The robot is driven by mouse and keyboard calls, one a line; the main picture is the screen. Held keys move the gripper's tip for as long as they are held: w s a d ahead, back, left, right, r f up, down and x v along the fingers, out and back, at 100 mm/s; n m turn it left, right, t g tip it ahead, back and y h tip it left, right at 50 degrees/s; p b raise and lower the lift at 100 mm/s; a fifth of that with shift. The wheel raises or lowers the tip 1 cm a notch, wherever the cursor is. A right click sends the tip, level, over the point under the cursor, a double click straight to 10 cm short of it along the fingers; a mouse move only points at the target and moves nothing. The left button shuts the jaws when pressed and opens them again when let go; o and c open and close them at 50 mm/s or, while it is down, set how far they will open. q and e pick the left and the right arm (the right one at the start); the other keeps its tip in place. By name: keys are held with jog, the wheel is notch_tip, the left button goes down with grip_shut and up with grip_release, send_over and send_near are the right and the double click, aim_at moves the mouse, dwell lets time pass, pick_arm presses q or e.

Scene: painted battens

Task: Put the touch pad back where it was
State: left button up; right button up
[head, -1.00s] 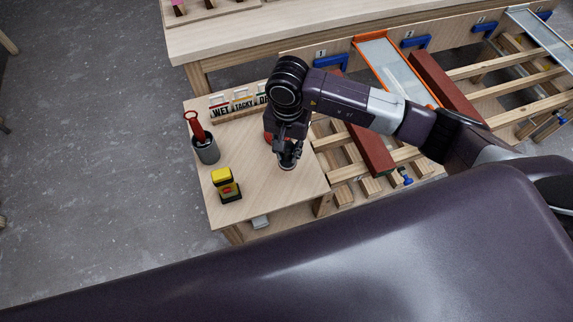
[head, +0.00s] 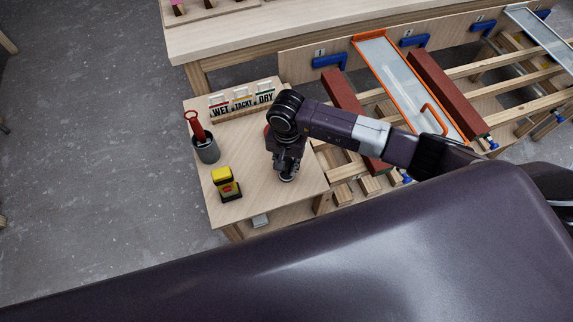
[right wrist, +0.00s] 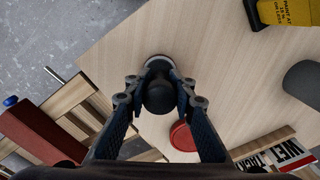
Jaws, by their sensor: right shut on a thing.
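The touch pad (right wrist: 160,95) has a dark round knob above a pale disc. In the right wrist view it sits between the two fingers of my right gripper (right wrist: 158,92), which is shut on the knob. In the head view my right gripper (head: 287,174) is over the front right part of the small wooden table (head: 250,195) and mostly hides the pad. Whether the pad touches the tabletop I cannot tell. My left gripper is not in view.
A red round thing (right wrist: 182,136) lies near the pad. The WET, TACKY, DRY board (head: 242,102) stands at the back. A grey cup with a red-handled tool (head: 205,150) and a yellow-black device (head: 226,184) are at left. Red battens (head: 447,92) lie on the rack at right.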

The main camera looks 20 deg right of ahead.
jog(key=o, duration=1)
jog(key=shift+f, duration=0.1)
jog(key=shift+r+p, duration=0.25)
jog(key=shift+p, duration=0.05)
jog(key=shift+r, duration=0.4)
notch_tip(320, 180, up, 11)
jog(key=shift+r+b, duration=0.1)
jog(key=shift+b, duration=0.95)
